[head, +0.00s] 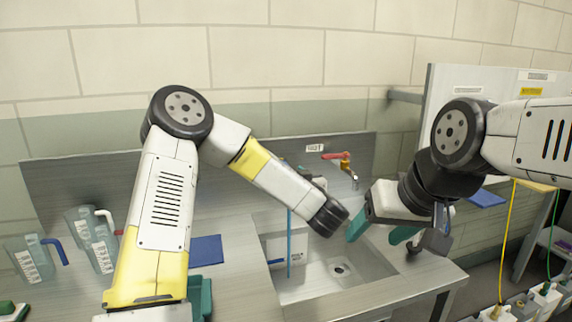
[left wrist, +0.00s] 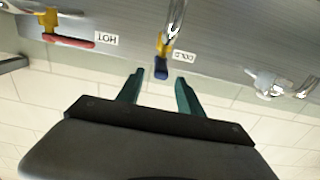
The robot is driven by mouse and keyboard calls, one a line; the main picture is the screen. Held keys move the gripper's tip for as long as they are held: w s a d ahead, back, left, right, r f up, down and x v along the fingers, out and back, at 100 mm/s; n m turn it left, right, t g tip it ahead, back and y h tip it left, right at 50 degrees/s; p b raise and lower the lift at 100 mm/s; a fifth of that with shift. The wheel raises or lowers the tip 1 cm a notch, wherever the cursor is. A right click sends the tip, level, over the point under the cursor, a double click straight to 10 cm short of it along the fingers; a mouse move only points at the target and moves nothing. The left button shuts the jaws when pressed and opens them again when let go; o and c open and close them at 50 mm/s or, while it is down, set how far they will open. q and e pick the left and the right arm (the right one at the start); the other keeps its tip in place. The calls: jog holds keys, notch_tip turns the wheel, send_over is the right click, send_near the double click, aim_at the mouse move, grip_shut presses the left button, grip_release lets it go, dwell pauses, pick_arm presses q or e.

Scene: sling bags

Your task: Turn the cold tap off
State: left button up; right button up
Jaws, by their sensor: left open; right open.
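The cold tap (left wrist: 162,68) has a blue handle on a brass body, with a COLD label (left wrist: 185,56) beside it, in the left wrist view. My left gripper (left wrist: 160,86) is open and empty there. The blue handle lies just beyond its fingertips, in line with the gap between them; I see no clear contact. That view appears upside down. In the head view I cannot make out the cold tap or the left gripper clearly, as my left arm blocks that area. My right gripper (head: 374,238) is open and empty above the sink's right side.
The hot tap's red handle (head: 336,156) is on the back panel, also in the left wrist view (left wrist: 72,40). The sink (head: 325,275) lies below. Clear jugs (head: 92,240) stand at left. A pale fitting (left wrist: 268,84) is right of the cold tap.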

pick_arm(q)
jog(key=x, duration=0.7)
jog(key=shift+w+a, duration=0.1)
jog(key=shift+w, duration=0.25)
grip_shut()
dwell(1.1)
